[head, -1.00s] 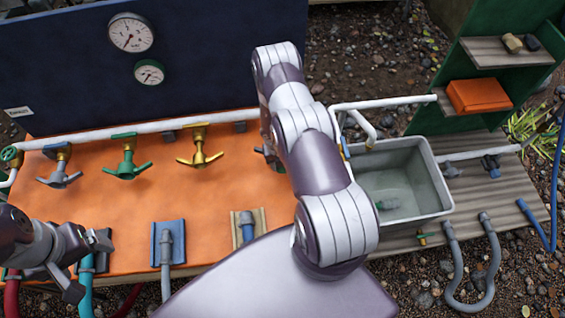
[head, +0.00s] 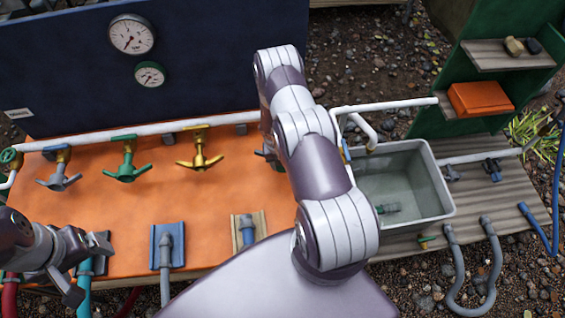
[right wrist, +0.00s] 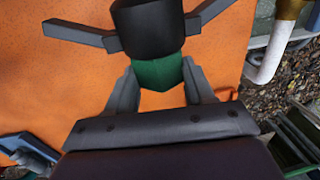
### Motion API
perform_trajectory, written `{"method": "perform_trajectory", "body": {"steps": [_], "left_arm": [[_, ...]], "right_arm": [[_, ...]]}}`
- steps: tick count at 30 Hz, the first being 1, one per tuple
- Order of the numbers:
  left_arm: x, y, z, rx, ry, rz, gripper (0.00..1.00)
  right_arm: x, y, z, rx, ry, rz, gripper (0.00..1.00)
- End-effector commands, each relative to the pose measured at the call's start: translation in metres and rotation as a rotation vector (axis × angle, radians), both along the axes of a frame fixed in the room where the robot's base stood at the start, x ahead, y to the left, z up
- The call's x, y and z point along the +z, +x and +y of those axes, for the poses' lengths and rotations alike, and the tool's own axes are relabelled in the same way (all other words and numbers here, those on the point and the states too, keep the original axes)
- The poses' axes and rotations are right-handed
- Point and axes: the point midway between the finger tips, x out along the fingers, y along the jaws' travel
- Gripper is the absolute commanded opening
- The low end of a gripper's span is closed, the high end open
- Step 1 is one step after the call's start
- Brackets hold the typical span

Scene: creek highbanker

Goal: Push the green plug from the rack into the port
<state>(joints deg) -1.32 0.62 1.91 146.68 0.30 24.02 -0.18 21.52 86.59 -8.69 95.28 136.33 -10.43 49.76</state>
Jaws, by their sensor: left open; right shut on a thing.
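In the right wrist view, my right gripper (right wrist: 163,92) is shut on the green plug (right wrist: 158,74). The plug's far end meets a dark round port (right wrist: 147,28) with grey side levers. They overlap in this view, and I cannot tell how deep the plug sits. In the head view, my right arm hides the plug and right gripper; only a bit of a grey-levered fitting (head: 266,154) shows beside the arm. My left gripper (head: 88,266) is open at the lower left, close to the hose racks.
The orange bench (head: 120,220) carries grey, green and gold winged fittings under a white pipe (head: 100,138). A grey basin (head: 445,190) stands right of my arm. The orange middle is clear.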

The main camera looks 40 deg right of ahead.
Motion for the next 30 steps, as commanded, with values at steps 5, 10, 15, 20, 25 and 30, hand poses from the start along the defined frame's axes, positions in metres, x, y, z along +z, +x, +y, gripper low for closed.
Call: {"method": "perform_trajectory", "body": {"steps": [5, 10, 15, 20, 25, 30], "left_arm": [[0.0002, 0.0, 0.0, 0.0, 0.0, 0.0, 0.88], [-0.0006, 0.0, 0.0, 0.0, 0.0, 0.0, 0.88], [-0.0024, 0.0, 0.0, 0.0, 0.0, 0.0, 0.88], [-0.0021, 0.0, 0.0, 0.0, 0.0, 0.0, 0.88], [-0.002, 0.0, 0.0, 0.0, 0.0, 0.0, 0.88], [-0.0021, -0.0001, 0.0, 0.0, 0.0, 0.0, 0.88]], "right_arm": [[0.0004, 0.0002, -0.0001, 0.0, 0.0, 0.0, 0.04], [0.0001, 0.0, 0.0, 0.0, 0.0, 0.0, 0.04], [0.0001, -0.0005, 0.0004, -0.001, -0.001, -0.001, 0.04], [0.0005, -0.0007, 0.0004, -0.001, -0.001, -0.001, 0.04], [0.0004, -0.0008, 0.0005, -0.001, 0.0, 0.0, 0.82], [0.0003, -0.0009, 0.0005, 0.0, 0.0, 0.0, 0.82]]}}
